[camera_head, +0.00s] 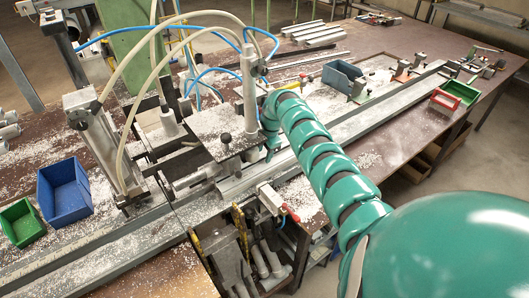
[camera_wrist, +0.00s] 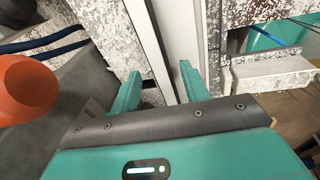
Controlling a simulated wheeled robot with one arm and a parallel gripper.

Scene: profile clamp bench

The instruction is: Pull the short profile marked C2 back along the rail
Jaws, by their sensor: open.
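I cannot read a C2 mark in either view. A pale metal profile (camera_wrist: 166,35) runs up between the fingers of my gripper (camera_wrist: 158,82) in the wrist view. The two teal fingers stand apart, one on each side of it; I cannot tell if either touches it. In the head view my gripper (camera_head: 271,152) is low beside the clamp plate, mostly hidden by my own arm. The long metal rail (camera_head: 375,102) runs from the clamp area to the far right. Which piece is the short profile is unclear there.
A speckled metal plate (camera_head: 222,132) with an upright post (camera_head: 250,85) stands close left of my gripper. A red-handled clamp (camera_head: 272,200) sits just in front. Blue bins (camera_head: 65,192) (camera_head: 341,76), a green bin (camera_head: 21,222) and a red-green bin (camera_head: 455,94) stand around. Hoses arch overhead.

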